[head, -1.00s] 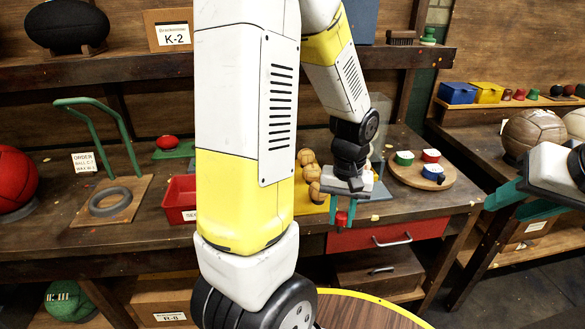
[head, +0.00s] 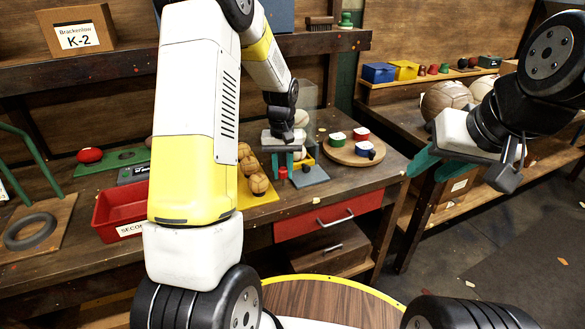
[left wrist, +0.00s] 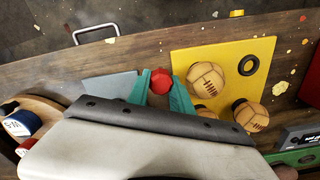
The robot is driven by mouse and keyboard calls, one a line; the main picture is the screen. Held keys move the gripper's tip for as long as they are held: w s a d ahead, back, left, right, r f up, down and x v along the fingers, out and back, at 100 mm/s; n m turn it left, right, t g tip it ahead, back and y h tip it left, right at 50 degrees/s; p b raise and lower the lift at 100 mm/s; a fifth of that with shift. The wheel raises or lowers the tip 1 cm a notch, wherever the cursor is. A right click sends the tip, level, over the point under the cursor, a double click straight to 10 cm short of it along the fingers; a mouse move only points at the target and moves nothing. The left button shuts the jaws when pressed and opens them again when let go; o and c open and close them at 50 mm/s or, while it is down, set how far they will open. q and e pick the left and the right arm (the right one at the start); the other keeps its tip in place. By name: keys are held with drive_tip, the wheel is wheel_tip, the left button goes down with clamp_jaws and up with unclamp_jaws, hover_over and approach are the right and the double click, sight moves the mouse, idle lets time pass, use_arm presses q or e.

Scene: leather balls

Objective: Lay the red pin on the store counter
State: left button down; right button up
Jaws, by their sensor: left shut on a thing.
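My left gripper (head: 283,168) is shut on the red pin (head: 283,173), which hangs between its teal fingers. In the left wrist view the red pin (left wrist: 161,82) shows as a red faceted end between the fingertips. It is over the wooden counter (head: 345,190), between a grey-blue mat (left wrist: 112,88) and a yellow mat (left wrist: 262,62). I cannot tell whether the pin touches the counter. My right gripper (head: 432,165) appears open and empty, in front of the right-hand bench.
Several tan balls (head: 258,184) sit on the yellow mat, close to the left gripper. A round wooden board (head: 345,157) with small coloured tins lies to the right. A red bin (head: 122,212) stands to the left. A red drawer (head: 322,218) is below the counter edge.

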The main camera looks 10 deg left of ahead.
sight(283, 185)
use_arm(q)
drive_tip(key=shift+s+f, duration=0.1)
drive_tip(key=shift+f, duration=1.5)
drive_tip(key=shift+f, duration=0.1)
drive_tip(key=c, duration=1.1)
unclamp_jaws()
drive_tip(key=shift+c, duration=0.2)
